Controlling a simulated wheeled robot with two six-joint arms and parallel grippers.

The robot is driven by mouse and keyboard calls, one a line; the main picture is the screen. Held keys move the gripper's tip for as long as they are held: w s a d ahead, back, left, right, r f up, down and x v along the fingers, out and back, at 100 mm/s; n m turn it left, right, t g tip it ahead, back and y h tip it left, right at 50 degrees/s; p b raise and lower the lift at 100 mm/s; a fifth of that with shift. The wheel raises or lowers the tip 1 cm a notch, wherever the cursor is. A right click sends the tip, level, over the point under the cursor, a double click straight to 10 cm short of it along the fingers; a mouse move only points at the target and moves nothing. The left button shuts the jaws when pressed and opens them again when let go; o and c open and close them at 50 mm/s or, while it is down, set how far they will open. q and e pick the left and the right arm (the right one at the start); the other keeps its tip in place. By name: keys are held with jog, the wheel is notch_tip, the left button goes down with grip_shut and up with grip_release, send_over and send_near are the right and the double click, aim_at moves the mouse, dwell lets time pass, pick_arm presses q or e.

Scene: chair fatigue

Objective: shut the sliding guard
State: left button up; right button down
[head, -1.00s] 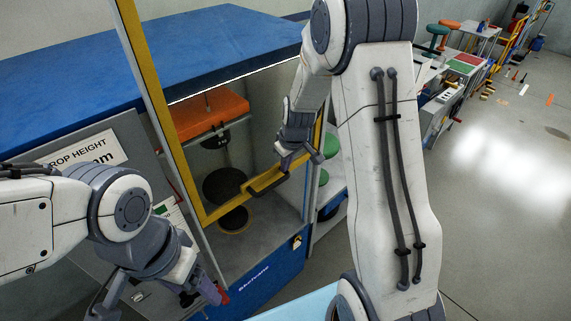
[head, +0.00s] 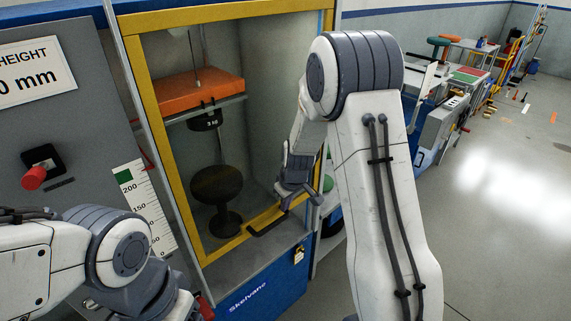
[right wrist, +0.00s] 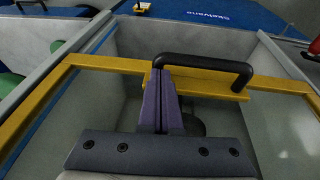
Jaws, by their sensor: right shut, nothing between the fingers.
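The sliding guard is a clear panel in a yellow frame (head: 172,135) on the front of the test machine. Its yellow bottom bar carries a black handle (head: 268,226) and sits low, just above the grey sill; I cannot tell whether any gap remains. My right gripper (head: 284,204) is shut and empty at the bar, by the handle's right end. In the right wrist view its purple fingers (right wrist: 161,75) overlap the yellow bar beside one end of the black handle (right wrist: 200,64); contact is unclear. My left gripper is at the lower left edge, its fingers not clearly seen.
Behind the guard are an orange block (head: 200,92), a black weight and a dark round stool (head: 217,186). A red knob (head: 34,178) and a scale (head: 140,200) are on the grey panel at left. Open floor (head: 490,200) lies to the right.

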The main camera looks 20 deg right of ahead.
notch_tip(320, 180, down, 22)
jog(key=b, duration=1.8)
jog(key=shift+s, duration=0.1)
